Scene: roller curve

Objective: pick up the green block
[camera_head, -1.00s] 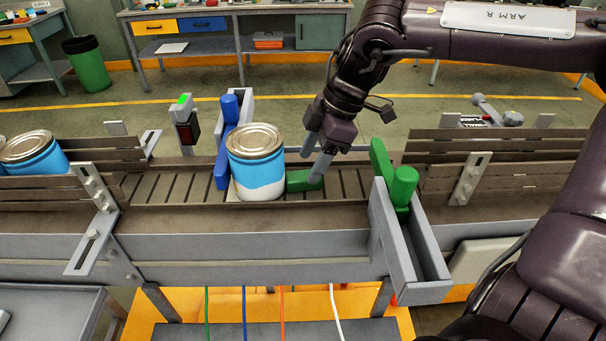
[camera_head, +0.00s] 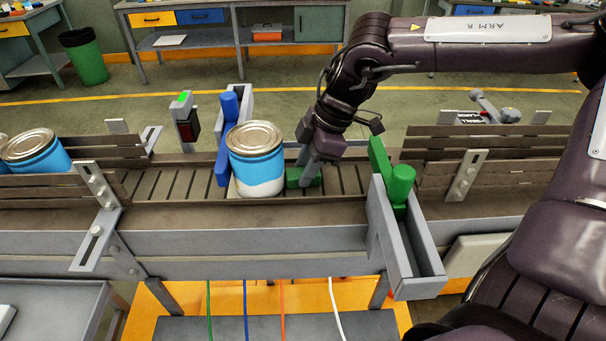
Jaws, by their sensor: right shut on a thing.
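The green block (camera_head: 293,177) lies on the slatted roller conveyor, just right of a blue and white can (camera_head: 257,160). My right gripper (camera_head: 308,176) reaches down from above, its grey fingers closed on the block and covering part of it. The block still appears to be at the level of the rollers. I cannot tell whether it touches the can. My left gripper does not show.
A blue stop (camera_head: 223,150) stands left of the can, and a green stop (camera_head: 401,187) in a grey bracket stands to the right. Another blue can (camera_head: 35,154) sits on the left conveyor section. Slatted guard rails (camera_head: 500,150) flank the right section. The rollers between block and green stop are bare.

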